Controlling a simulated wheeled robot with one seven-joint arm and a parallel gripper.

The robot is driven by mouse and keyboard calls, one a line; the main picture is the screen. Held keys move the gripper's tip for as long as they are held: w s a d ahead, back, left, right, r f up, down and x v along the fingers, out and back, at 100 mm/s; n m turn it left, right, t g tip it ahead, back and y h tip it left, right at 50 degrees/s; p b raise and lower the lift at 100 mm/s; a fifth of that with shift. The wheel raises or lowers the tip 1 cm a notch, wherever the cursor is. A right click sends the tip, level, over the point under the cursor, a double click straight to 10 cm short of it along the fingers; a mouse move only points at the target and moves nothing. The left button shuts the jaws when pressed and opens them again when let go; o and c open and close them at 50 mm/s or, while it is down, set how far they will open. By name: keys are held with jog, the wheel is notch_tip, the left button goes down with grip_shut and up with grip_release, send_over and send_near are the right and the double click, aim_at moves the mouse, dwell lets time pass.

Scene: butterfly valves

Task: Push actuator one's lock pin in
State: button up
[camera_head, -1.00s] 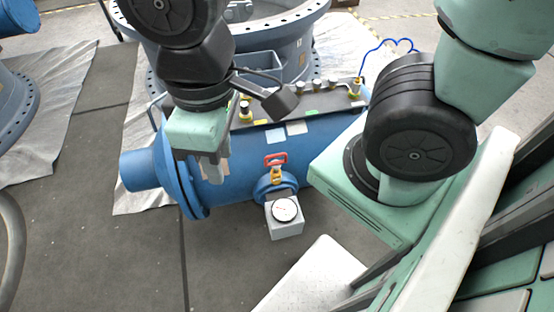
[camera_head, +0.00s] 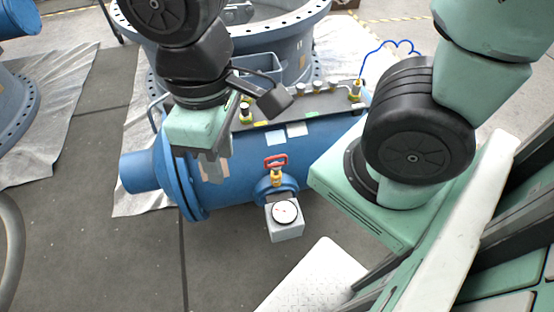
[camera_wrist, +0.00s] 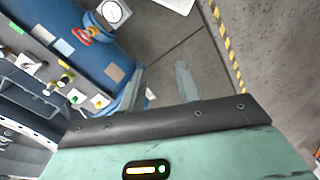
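The blue cylindrical actuator (camera_head: 245,175) lies across the middle of the head view, with a dark panel (camera_head: 318,101) along its top. It also fills the upper left of the wrist view (camera_wrist: 85,45). A red loop handle (camera_head: 276,160) on a brass fitting stands on its near side, above a white dial gauge (camera_head: 285,211). The red handle also shows in the wrist view (camera_wrist: 88,36). I cannot tell which fitting is the lock pin. My gripper (camera_head: 214,175) is in front of the actuator's left part; its two fingers stand apart with nothing between them in the wrist view (camera_wrist: 162,78).
Small knobs and brass fittings (camera_head: 245,112) line the panel, and a blue hose (camera_head: 372,52) loops from its right end. A big grey flanged body (camera_head: 295,35) stands behind. Bare floor (camera_head: 110,255) lies at the front left.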

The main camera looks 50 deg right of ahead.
jog(key=w+d+f+m+g+y+b, duration=0.1)
jog(key=w+d+f+m+g+b, duration=0.15)
jog(key=d+f+m, duration=0.2)
jog(key=w+d+f+m+g+y+b, duration=0.1)
jog(key=w+d+f+m+g+b, duration=0.1)
jog(key=w+d+f+m+b, duration=0.3)
jog(key=m+t+y+b, duration=1.35)
jog(key=m+b, duration=0.35)
jog(key=m, duration=0.3)
send_near(284, 156)
jog(key=shift+n+t+h, duration=0.25)
jog(key=shift+t+h, duration=0.1)
jog(key=shift+t, duration=0.15)
jog(key=b+x, duration=0.2)
jog(key=x, duration=1)
jog(key=shift+s+a+f, duration=0.1)
jog(key=shift+a+f, duration=0.05)
